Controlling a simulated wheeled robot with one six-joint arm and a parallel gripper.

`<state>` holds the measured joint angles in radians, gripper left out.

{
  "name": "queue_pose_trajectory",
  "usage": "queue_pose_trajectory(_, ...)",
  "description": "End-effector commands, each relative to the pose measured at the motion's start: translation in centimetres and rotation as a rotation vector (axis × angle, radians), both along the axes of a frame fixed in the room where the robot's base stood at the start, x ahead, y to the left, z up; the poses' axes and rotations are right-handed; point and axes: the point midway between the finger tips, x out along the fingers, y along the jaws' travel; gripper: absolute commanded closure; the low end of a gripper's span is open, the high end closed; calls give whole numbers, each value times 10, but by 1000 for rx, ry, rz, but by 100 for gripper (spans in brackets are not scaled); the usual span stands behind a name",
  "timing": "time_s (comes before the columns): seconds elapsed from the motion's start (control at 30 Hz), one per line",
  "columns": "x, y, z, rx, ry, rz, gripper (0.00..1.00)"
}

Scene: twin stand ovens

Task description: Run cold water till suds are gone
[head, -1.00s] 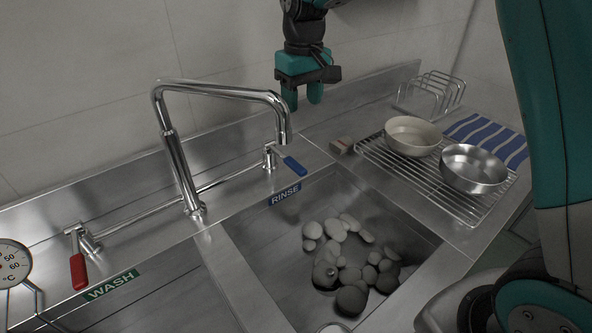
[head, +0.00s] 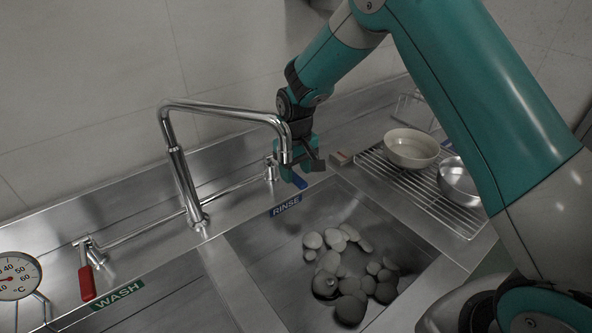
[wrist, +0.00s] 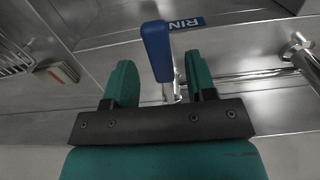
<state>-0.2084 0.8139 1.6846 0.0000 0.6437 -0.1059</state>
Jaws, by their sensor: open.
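The blue cold-water lever (head: 299,181) is on the back ledge behind the RINSE basin (head: 262,258). In the wrist view the blue lever (wrist: 157,48) points away between the two green fingers of my gripper (wrist: 161,84). The fingers are open, one on each side of the lever's stem, with gaps visible. In the head view my gripper (head: 299,165) is down at the lever, partly behind the spout end. The chrome spout (head: 228,115) hangs over the back ledge. Grey rounded lumps, perhaps suds (head: 340,265), lie in the basin. No water stream is visible.
The red lever (head: 87,283) and a dial thermometer (head: 14,275) are on the left by the WASH label (head: 118,295). A wire rack (head: 425,195) holds a cream bowl (head: 411,147) and a steel bowl (head: 458,180) on the right. A small box (head: 340,158) is near my gripper.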

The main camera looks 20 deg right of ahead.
Motion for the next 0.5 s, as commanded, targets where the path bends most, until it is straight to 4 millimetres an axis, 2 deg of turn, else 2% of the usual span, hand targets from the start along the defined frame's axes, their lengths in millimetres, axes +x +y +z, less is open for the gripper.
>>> queue_pose_trajectory(0.2,0,0,-14,0,0,0,49)
queue_pose_trajectory(0.47,0,0,-15,0,-1,0,49)
queue_pose_trajectory(0.5,0,0,-15,0,-1,0,58)
